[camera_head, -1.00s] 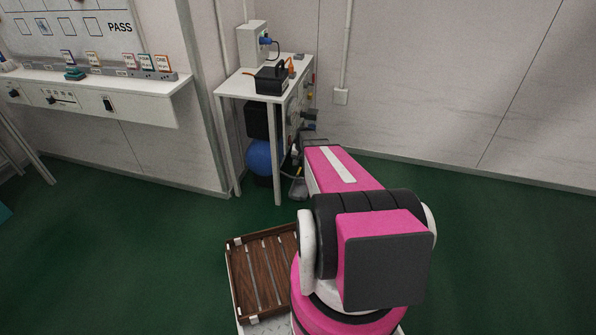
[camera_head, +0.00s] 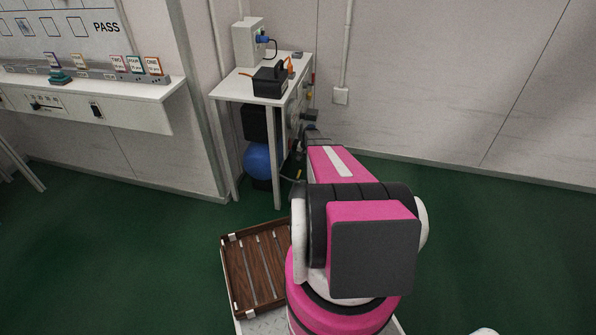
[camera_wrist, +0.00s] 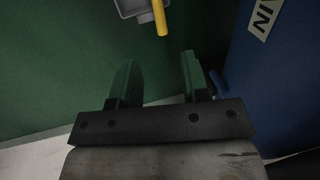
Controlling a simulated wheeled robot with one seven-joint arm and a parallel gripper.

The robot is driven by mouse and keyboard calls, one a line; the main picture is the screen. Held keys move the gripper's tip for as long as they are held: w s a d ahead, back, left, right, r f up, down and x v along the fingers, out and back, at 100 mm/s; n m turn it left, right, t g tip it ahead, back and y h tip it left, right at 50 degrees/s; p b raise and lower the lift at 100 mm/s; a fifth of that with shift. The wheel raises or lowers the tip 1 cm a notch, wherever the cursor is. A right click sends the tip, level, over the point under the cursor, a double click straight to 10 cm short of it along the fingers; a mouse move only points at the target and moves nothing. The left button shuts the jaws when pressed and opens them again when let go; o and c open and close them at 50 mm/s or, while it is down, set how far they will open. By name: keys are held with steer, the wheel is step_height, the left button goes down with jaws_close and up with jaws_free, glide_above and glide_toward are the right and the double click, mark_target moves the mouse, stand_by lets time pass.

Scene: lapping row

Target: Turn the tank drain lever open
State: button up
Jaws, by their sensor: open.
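A yellow lever (camera_wrist: 160,18) hangs down at the top of the wrist view, in front of a grey fitting (camera_wrist: 132,7). A blue surface (camera_wrist: 275,75) fills the right side, with a partly cut-off white label (camera_wrist: 264,19) ending in "IN". My gripper (camera_wrist: 160,75) is open and empty; the lever shows beyond the gap between its two fingers, apart from them. In the head view the blue tank (camera_head: 258,160) sits under a white bench (camera_head: 228,88), partly hidden by a bench leg. My gripper is hidden there behind my pink arm.
A wooden tray (camera_head: 255,268) lies left of my arm. Green floor is clear at left and right.

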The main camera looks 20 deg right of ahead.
mark_target(299, 173)
steer(key=f, duration=0.3)
steer(key=a+f, duration=0.1)
steer(key=f, duration=0.3)
steer(key=w+f, duration=0.1)
steer(key=f, duration=0.2)
steer(key=shift+a+f, duration=0.2)
steer(key=shift+a, duration=0.2)
jaws_close()
